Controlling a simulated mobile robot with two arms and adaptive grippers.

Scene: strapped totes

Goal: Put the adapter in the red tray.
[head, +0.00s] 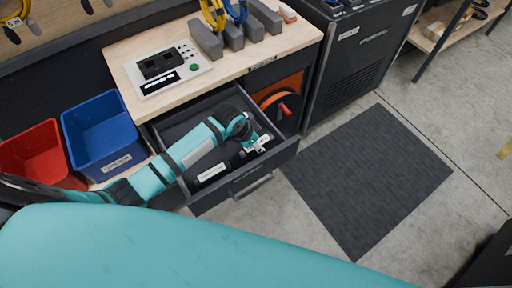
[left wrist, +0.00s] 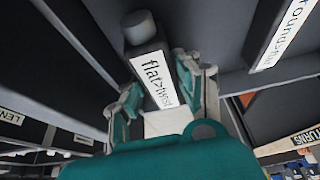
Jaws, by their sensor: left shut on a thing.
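The red tray (head: 38,150) stands at the left, beside a blue tray (head: 104,128). My left arm reaches over the open drawer (head: 228,190). My left gripper (head: 258,143) is at the drawer's right part; it also shows in the left wrist view (left wrist: 160,92). It is shut on a dark adapter with a white label reading "flat>twist" (left wrist: 152,72). Another dark piece with a white label (head: 212,173) lies in the drawer; a label starting "round" (left wrist: 287,35) shows in the left wrist view. My right gripper is not in view.
A wooden worktop (head: 125,55) with a panel device (head: 165,68) and grey blocks (head: 207,40) is behind the drawer. An orange reel (head: 280,102) sits in a bay to its right. A black cabinet (head: 350,65) stands further right. The dark floor mat (head: 370,175) is clear.

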